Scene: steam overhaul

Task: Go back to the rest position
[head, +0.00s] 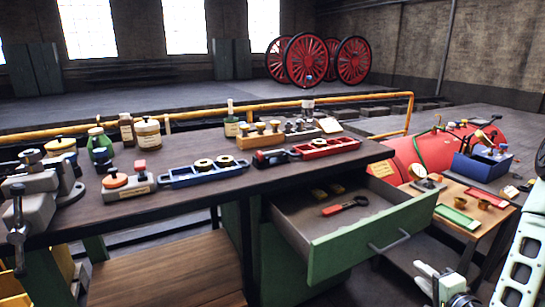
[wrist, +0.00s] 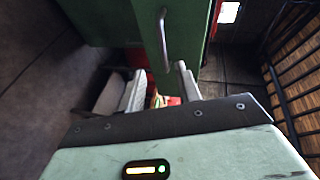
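My gripper (head: 440,283) is low at the bottom right of the head view, below and to the right of the open drawer (head: 372,232). In the wrist view my gripper (wrist: 160,84) has its two pale fingers spread apart, with nothing between them. The green drawer front and its handle (wrist: 163,40) lie beyond the fingers there. The drawer holds a red-and-black tool (head: 345,206) and small brass pieces (head: 328,190).
The dark workbench (head: 220,190) carries a vise (head: 40,190), jars, a blue tray (head: 203,172) and a red tray (head: 325,148). A wooden side table (head: 455,195) with a blue box (head: 482,163) stands right of the drawer. A pale green part of mine fills the right edge.

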